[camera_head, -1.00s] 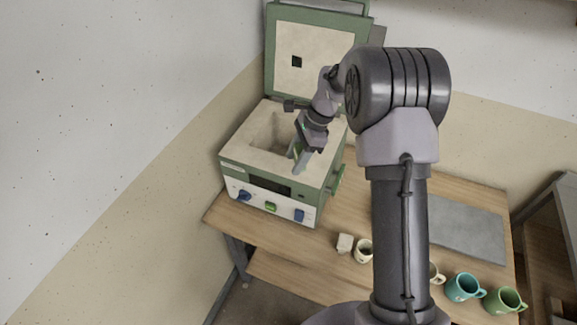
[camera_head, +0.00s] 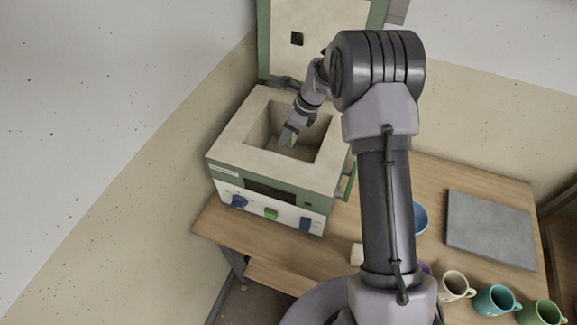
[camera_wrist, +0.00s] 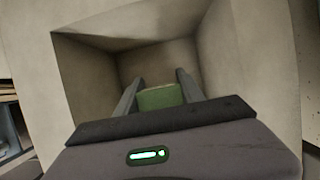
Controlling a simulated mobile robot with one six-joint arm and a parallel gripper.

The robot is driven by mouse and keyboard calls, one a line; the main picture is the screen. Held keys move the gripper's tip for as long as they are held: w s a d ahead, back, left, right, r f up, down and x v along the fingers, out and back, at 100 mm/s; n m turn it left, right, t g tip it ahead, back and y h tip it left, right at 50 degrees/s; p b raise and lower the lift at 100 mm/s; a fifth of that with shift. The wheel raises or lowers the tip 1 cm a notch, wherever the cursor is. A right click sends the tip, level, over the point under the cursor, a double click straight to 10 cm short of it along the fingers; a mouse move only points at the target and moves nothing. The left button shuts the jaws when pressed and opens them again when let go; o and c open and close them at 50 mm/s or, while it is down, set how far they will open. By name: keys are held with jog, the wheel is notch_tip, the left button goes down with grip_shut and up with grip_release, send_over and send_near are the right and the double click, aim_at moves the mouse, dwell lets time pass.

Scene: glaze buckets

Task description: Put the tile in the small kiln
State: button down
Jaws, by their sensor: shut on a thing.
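The small kiln (camera_head: 225,160) stands on the wooden table with its green lid (camera_head: 285,55) open and upright behind it. Its square chamber (camera_head: 318,138) is open at the top and also fills the wrist view (camera_wrist: 90,70). My gripper (camera_head: 287,138) reaches down into the chamber. In the wrist view my gripper (camera_wrist: 160,85) is shut on a green tile (camera_wrist: 160,97), held between the two fingers with chamber walls around it. I cannot tell whether the tile touches the chamber floor.
Right of the kiln on the table (camera_head: 435,175) are a grey slab (camera_head: 490,228), a blue bowl (camera_head: 420,217) partly behind my arm, a cream mug (camera_head: 454,286), a teal mug (camera_head: 496,300) and a green mug (camera_head: 540,313). A wall is close on the left.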

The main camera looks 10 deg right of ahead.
notch_tip(320, 180, down, 10)
jog(key=b, duration=0.3)
jog(key=shift+f, duration=0.1)
jog(key=c, duration=0.7)
grip_release()
